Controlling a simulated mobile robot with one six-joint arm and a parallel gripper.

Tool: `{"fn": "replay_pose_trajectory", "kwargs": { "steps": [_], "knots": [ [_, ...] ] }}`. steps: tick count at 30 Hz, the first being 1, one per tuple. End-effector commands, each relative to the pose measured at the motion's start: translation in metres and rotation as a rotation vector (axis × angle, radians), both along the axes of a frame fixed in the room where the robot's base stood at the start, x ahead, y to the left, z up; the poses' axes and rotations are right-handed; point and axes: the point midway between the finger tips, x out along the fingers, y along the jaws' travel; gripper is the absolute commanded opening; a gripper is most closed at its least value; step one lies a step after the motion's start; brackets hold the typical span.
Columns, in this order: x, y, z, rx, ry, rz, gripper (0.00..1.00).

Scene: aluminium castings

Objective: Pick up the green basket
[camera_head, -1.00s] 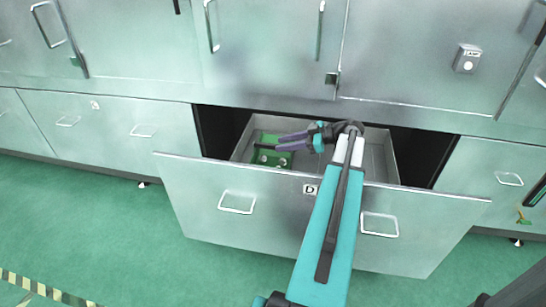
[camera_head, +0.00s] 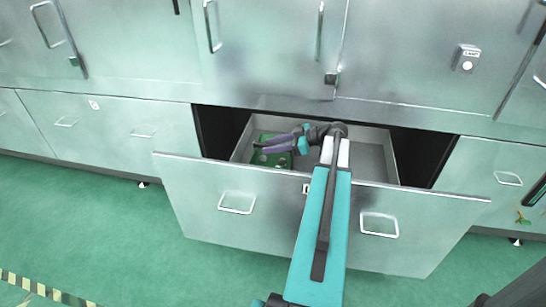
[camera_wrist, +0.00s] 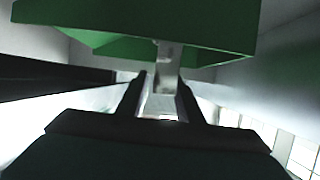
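The green basket (camera_head: 260,160) sits in the left part of the open drawer marked D. It has light round spots on it, partly covered by my gripper. My gripper (camera_head: 270,146) reaches into the drawer over the basket, its fingers pointing left. In the wrist view the green basket (camera_wrist: 200,22) fills the top. A grey upright piece (camera_wrist: 168,68) hangs from its near edge. My gripper's two fingertips (camera_wrist: 160,80) are apart, one on each side of that piece, with a gap at the left finger. Firm contact does not show.
The metal drawer (camera_head: 395,165) is pulled out, with bare floor in its right part. Closed cabinet doors (camera_head: 270,50) rise behind. The green floor (camera_head: 90,215) at left is clear.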

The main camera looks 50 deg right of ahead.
Motion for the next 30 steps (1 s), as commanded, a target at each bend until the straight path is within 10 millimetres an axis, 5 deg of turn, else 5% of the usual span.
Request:
{"fn": "replay_pose_trajectory", "kwargs": {
  "steps": [15, 21, 30],
  "knots": [
    [0.0006, 0.0006, -0.0002, 0.000, 0.000, 0.001, 0.33],
    [0.0007, 0.0008, -0.0002, 0.000, 0.000, 0.001, 0.01],
    [0.0008, 0.0011, -0.0002, 0.000, 0.000, 0.002, 0.00]
  ]
}}
